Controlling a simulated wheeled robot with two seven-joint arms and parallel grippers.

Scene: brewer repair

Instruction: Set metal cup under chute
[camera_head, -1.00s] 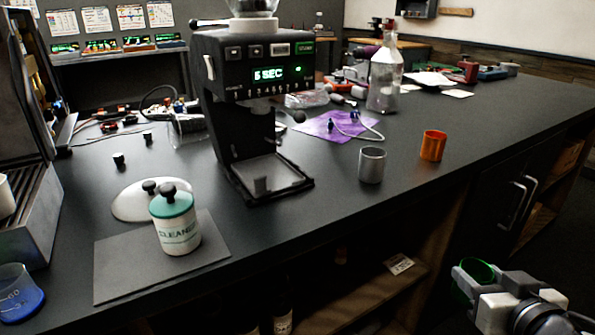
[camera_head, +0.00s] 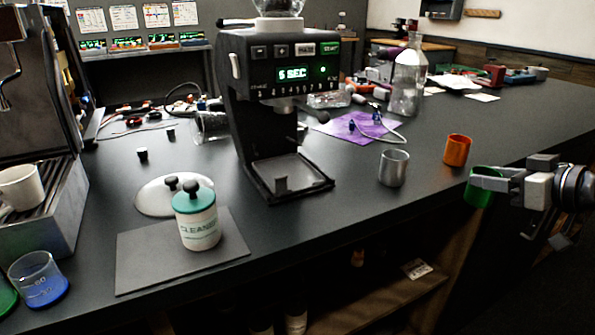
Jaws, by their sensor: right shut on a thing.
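The metal cup (camera_head: 393,168) is a small grey cylinder standing upright on the dark counter, right of the grinder. The black grinder (camera_head: 278,75) has a lit display reading "5 SEC", with its chute (camera_head: 284,104) above a pale tray (camera_head: 288,174); no cup stands on the tray. My right gripper (camera_head: 487,180) is at the counter's front edge, to the right of the metal cup and apart from it. It is shut on a green cup (camera_head: 478,193). My left gripper is not in view.
An orange cup (camera_head: 457,150) stands between the metal cup and my right gripper. A cleaner jar (camera_head: 197,222) on a grey mat (camera_head: 136,268) is front left.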

